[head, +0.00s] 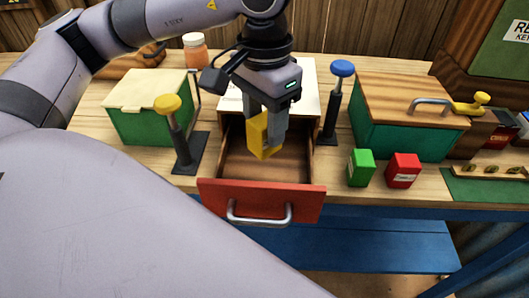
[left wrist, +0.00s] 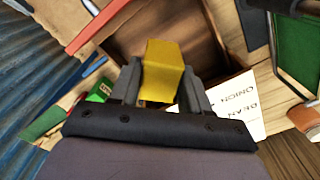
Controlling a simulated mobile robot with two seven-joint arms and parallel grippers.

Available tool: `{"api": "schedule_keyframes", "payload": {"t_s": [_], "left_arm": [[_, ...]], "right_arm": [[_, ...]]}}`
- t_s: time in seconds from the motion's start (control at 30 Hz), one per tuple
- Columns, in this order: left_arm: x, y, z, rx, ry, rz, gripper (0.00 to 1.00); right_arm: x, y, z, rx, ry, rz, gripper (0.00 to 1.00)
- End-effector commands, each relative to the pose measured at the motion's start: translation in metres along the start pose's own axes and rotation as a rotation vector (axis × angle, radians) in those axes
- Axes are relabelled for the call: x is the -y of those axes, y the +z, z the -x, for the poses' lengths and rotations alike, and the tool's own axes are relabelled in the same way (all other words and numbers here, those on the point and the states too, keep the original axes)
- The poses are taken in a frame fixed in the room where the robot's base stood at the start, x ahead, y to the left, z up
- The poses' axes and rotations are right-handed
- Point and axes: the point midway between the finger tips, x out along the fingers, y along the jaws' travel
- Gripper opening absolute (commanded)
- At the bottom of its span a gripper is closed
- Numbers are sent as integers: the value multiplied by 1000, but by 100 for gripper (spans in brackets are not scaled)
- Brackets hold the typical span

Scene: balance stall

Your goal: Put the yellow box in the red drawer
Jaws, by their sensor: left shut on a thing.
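The yellow box (head: 259,137) is held between the fingers of my left gripper (head: 268,128), which is shut on it. The gripper points down and the box is over the open red drawer (head: 240,201). The drawer is pulled out and its wooden inside (head: 285,168) looks empty. In the left wrist view the yellow box (left wrist: 162,70) sits between both fingertips, with the drawer's inside (left wrist: 125,35) beyond it. I cannot tell whether the box touches the drawer floor. My right gripper is not in view.
Posts with a yellow knob (head: 167,104) and a blue knob (head: 342,68) flank the drawer. A green box (head: 361,168) and a red box (head: 403,171) stand to its right. A lidded green crate (head: 150,128) is left, a teal chest (head: 405,140) right.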

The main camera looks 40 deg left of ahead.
Motion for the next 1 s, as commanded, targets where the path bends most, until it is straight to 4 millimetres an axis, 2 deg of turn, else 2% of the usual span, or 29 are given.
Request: {"api": "schedule_keyframes", "payload": {"t_s": [0.1,0.27,0.5,0.97,1.0], "left_arm": [[0,0,-22,1,1,0,15],[0,0,-34,0,0,1,15],[0,0,-68,2,0,1,15],[0,0,-80,-2,1,1,15],[0,0,-80,-1,1,1,50]], "right_arm": [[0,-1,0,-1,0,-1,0],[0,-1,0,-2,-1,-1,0],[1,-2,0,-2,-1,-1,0],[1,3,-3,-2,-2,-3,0],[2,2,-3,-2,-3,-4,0]]}}
